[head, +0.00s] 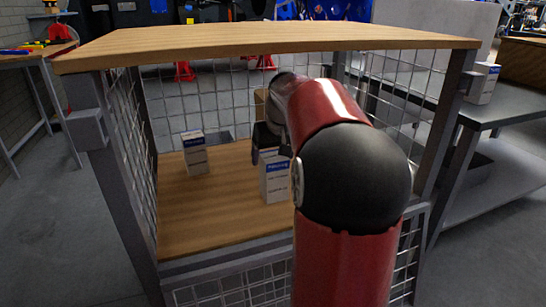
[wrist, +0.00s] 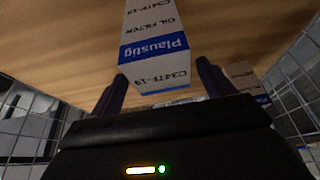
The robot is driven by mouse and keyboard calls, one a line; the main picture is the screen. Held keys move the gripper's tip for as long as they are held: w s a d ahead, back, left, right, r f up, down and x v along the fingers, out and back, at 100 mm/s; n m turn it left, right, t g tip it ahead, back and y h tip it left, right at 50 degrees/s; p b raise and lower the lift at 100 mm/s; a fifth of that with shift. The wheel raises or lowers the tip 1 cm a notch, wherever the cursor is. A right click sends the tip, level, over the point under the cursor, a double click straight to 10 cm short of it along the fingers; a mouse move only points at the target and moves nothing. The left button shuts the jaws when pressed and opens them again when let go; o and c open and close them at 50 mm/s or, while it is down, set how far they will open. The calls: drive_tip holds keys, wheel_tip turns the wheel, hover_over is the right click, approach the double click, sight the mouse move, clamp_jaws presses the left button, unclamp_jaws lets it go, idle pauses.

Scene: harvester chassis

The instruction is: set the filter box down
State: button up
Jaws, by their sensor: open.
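A white filter box with a blue "Plaustig" band (head: 275,180) stands upright on the wooden shelf (head: 220,215) inside the mesh cage, close to my gripper (head: 272,150). My arm hides part of the gripper and the box's right side. In the wrist view, a filter box (wrist: 155,48) shows between and just beyond the fingertips of my gripper (wrist: 160,80). The fingers are apart, with gaps beside the box. I cannot tell whether either finger touches it.
A similar box (head: 195,153) stands on the shelf to the left. Another box (wrist: 245,78) shows beyond the right finger in the wrist view. Mesh walls (head: 130,135) and a wooden top (head: 270,38) enclose the shelf. A box (head: 483,84) stands on the right-hand table.

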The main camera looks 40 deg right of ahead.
drive_tip(key=v, duration=0.2)
drive_tip(key=shift+s+r, duration=0.1)
drive_tip(key=shift+r, duration=0.25)
drive_tip(key=s+a, duration=0.3)
drive_tip(key=s, duration=0.8)
drive_tip(key=s+a+f+n, duration=0.1)
drive_tip(key=s+a+f, duration=0.1)
drive_tip(key=s+a, duration=0.2)
drive_tip(key=s+a+f+n, duration=0.1)
drive_tip(key=s+a+f, duration=0.2)
drive_tip(key=a, duration=0.7)
drive_tip(key=s+a+f+t+y, duration=0.1)
drive_tip(key=s+a+f, duration=0.2)
drive_tip(key=s+a, duration=0.2)
drive_tip(key=shift+a+n, duration=0.4)
drive_tip(key=shift+a, duration=0.75)
drive_tip(key=shift+f, duration=0.1)
